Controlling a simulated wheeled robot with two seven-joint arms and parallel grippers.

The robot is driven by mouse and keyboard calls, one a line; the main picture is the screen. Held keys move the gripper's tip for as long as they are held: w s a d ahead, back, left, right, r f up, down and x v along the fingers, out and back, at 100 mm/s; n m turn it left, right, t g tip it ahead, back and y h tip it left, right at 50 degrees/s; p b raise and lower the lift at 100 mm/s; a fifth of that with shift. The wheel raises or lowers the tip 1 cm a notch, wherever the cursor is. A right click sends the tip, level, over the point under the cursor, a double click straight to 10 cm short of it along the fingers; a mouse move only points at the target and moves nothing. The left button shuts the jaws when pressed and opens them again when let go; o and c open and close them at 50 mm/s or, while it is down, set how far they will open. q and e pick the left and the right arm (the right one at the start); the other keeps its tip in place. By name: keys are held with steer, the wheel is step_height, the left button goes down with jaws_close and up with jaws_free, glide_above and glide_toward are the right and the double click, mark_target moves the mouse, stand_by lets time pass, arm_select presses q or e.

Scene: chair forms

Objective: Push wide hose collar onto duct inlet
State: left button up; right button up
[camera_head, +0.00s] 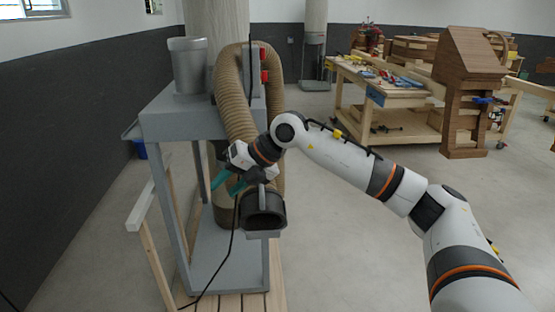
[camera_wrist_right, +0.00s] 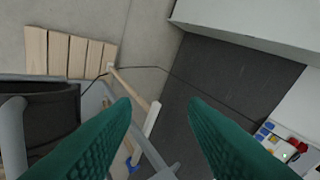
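My right gripper (camera_head: 221,187), with teal fingers, is beside the ribbed tan hose (camera_head: 233,105) and just left of a dark wide-mouthed fitting (camera_head: 263,211). In the right wrist view its fingers (camera_wrist_right: 158,101) are apart with nothing between them. The fitting, which I cannot surely tell as hose collar or duct inlet, also shows at the left edge of that view (camera_wrist_right: 50,108). Its open mouth faces the head camera. The hose arches over the grey stand; my right wrist hides part of its lower run. My left gripper is out of view.
The grey metal stand (camera_head: 175,122) carries a grey canister (camera_head: 188,66) and stands on wooden slats (camera_head: 250,302). A black cable (camera_head: 229,258) hangs to the slats. A workbench (camera_head: 385,95) with tools and a wooden chair form (camera_head: 464,85) stand at right. The floor between is clear.

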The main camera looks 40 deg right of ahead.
mark_target(262, 186)
steer(key=s+d+r+m+h, duration=0.25)
steer(key=d+h, duration=0.25)
steer(key=d, duration=0.7)
steer(key=shift+g, duration=0.4)
steer(key=b+x, duration=0.2)
steer(key=x, duration=0.4)
steer(key=w+b+x, duration=0.1)
steer(key=b+x, duration=0.2)
steer(key=x, duration=0.3)
steer(key=shift+d+r, duration=0.2)
steer(key=shift+s, duration=0.2)
steer(key=shift+f, duration=0.15)
steer(key=c, duration=0.8)
steer(key=shift+a, duration=0.15)
jaws_close()
steer(key=shift+w, duration=0.1)
